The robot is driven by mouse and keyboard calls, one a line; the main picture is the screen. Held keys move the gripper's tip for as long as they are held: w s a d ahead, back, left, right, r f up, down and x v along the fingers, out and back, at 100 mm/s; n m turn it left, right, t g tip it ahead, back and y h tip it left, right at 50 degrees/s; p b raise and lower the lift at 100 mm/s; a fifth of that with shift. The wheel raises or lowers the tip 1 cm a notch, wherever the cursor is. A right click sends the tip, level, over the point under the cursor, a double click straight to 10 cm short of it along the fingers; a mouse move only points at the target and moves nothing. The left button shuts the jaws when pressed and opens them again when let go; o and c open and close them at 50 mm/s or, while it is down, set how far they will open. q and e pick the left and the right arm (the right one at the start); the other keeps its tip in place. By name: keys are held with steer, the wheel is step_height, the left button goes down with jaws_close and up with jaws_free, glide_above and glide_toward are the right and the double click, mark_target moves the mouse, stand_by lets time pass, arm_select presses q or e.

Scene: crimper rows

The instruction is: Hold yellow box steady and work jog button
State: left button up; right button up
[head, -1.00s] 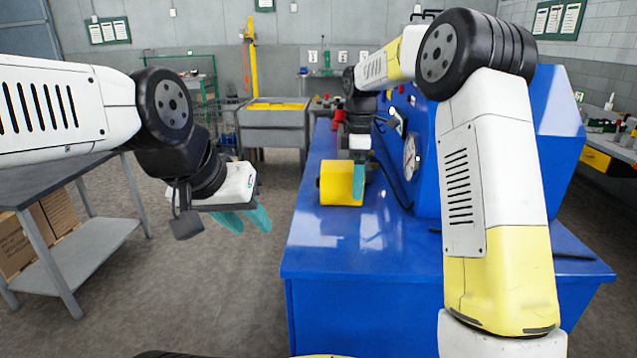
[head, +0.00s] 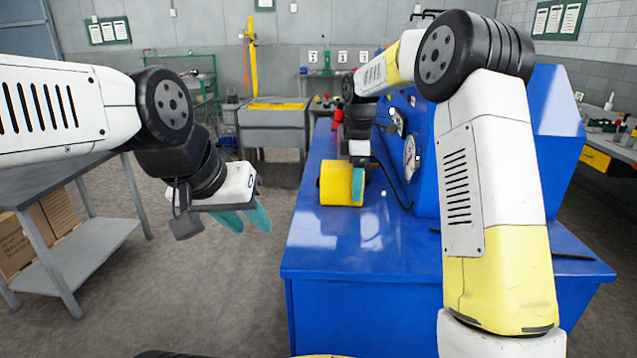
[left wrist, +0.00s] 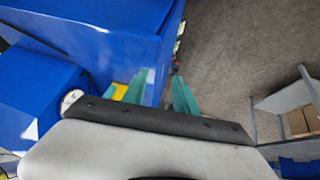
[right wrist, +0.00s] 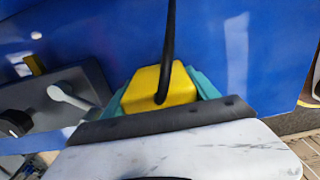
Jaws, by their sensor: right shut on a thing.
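The yellow box (head: 335,184) is at the left side of the blue bench in the head view. My right gripper (head: 357,186) is shut on it; in the right wrist view the box (right wrist: 172,82) sits between the two teal fingers, with a black cable coming from it. I cannot tell from the head view whether the box touches the bench top. No jog button can be made out. My left gripper (head: 246,220) is open and empty, held over the floor left of the bench; its fingers stand apart in the left wrist view (left wrist: 160,92).
The blue bench (head: 335,255) has clear space in front of the box. A blue cabinet with a dial (head: 410,157) stands to the right, with a black cable nearby. A grey shelf table (head: 75,262) is at left. Open floor lies between.

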stand_by(0.3)
arm_select(q)
jaws_close()
stand_by(1.6)
